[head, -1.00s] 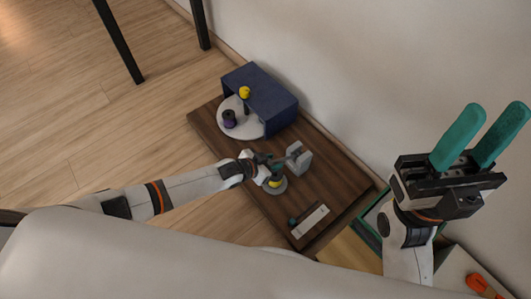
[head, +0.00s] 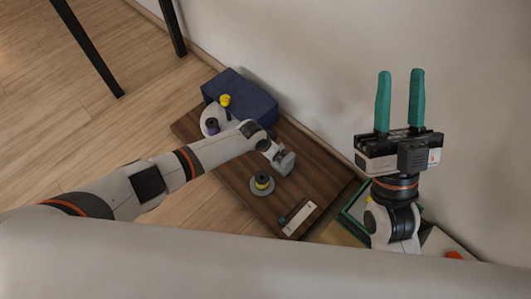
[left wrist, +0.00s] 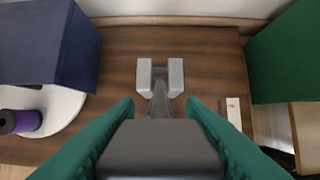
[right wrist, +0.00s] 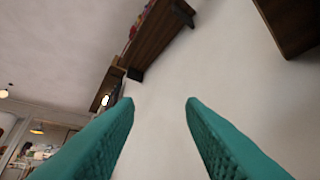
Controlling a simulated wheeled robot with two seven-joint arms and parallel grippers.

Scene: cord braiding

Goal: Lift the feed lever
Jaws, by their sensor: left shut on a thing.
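The feed lever (left wrist: 160,148) shows in the left wrist view as a wide dark grey grip with a thin arm running to a pale grey forked bracket (left wrist: 144,80) on the board. My left gripper (left wrist: 160,103) has its green fingers on both sides of the grip and is shut on it. In the head view the left gripper (head: 270,149) is beside the bracket (head: 285,162), and my own wrist hides the lever there. My right gripper (head: 400,75) is open and empty, raised at the right with its fingers pointing up.
A green-edged tray (head: 352,216) is at the right. A wall runs behind.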

